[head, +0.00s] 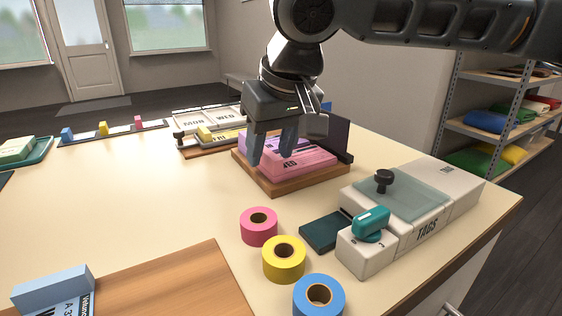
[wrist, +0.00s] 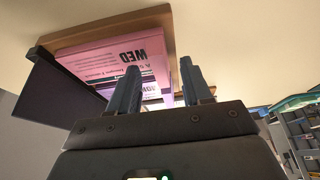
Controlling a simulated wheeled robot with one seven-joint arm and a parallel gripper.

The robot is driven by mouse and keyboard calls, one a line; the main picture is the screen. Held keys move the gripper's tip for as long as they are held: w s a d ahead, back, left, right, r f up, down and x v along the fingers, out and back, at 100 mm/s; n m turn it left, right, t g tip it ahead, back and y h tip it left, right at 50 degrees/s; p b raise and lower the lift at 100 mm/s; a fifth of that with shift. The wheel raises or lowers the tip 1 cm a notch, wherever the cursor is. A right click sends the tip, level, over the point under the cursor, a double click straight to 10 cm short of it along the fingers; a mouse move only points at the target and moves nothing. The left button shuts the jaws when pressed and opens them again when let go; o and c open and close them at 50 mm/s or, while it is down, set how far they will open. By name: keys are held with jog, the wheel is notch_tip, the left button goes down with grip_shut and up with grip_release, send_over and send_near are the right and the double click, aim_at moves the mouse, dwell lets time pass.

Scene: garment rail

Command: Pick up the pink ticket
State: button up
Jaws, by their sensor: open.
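The pink ticket (head: 305,162) lies flat in a pink pile on a wooden stand (head: 279,191), with black lettering on its edge. In the wrist view the pink ticket (wrist: 105,62) reads "WED". A purple ticket (head: 262,144) lies beside it and partly shows between my fingers in the wrist view (wrist: 149,88). My gripper (head: 272,155) is open and points down over the tickets. In the wrist view my gripper (wrist: 158,75) has nothing between its fingers that I can see held. Whether the fingertips touch the tickets is unclear.
A dark upright plate (head: 336,137) stands at the stand's right edge. Pink (head: 258,227), yellow (head: 284,260) and blue (head: 319,296) tape rolls stand in front. A tag machine (head: 410,215) is on the right. The table's left middle is clear.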

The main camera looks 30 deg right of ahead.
jog(key=shift+f, duration=0.1)
grip_shut()
dwell(0.4)
notch_tip(320, 180, up, 10)
jog(key=p, duration=0.1)
jog(key=shift+p, duration=0.4)
